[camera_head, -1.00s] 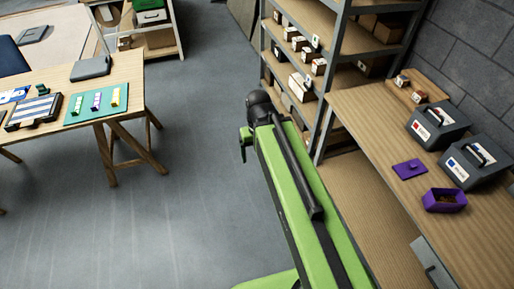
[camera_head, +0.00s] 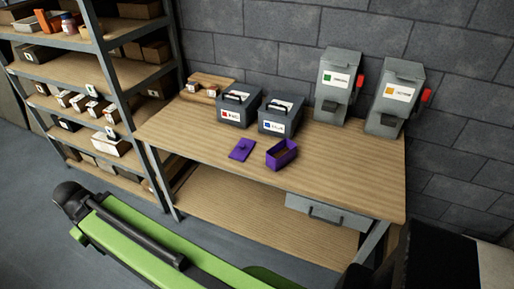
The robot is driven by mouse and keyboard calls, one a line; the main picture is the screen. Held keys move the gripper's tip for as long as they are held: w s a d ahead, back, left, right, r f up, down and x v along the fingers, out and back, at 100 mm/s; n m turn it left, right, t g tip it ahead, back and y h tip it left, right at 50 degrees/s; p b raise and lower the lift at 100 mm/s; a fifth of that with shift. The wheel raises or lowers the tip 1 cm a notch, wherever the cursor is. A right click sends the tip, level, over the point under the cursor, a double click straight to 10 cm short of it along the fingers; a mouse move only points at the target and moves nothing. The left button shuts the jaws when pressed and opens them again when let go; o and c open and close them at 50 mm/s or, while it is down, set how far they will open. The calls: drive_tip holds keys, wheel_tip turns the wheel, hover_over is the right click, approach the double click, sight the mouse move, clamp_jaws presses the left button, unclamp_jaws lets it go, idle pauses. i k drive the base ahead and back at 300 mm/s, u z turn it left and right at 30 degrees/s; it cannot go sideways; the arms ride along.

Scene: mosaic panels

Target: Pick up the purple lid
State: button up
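The purple lid (camera_head: 242,149) lies flat on the wooden workbench (camera_head: 350,180), with a small knob on top. The open purple box (camera_head: 282,154) stands just to its right, and its inside looks brown. My green arm (camera_head: 150,250) stretches across the lower left, in front of the bench and apart from the lid. The dark end of my arm (camera_head: 72,200) is at the left, well away from the lid. My gripper's fingers cannot be made out clearly.
Two grey cases with handles, one (camera_head: 238,108) and another (camera_head: 281,115), stand behind the lid and box. Two grey dispensers (camera_head: 339,82) (camera_head: 394,96) stand at the back right. A shelf rack (camera_head: 95,70) stands left of the bench. The bench's front right is clear.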

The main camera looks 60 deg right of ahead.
sight(243, 149)
drive_tip(key=z, duration=4.5)
drive_tip(key=i, duration=0.1)
drive_tip(key=u, duration=1.75)
drive_tip(key=k, duration=0.8)
drive_tip(key=u, duration=0.6)
drive_tip(key=i, duration=0.5)
drive_tip(key=z, duration=0.2)
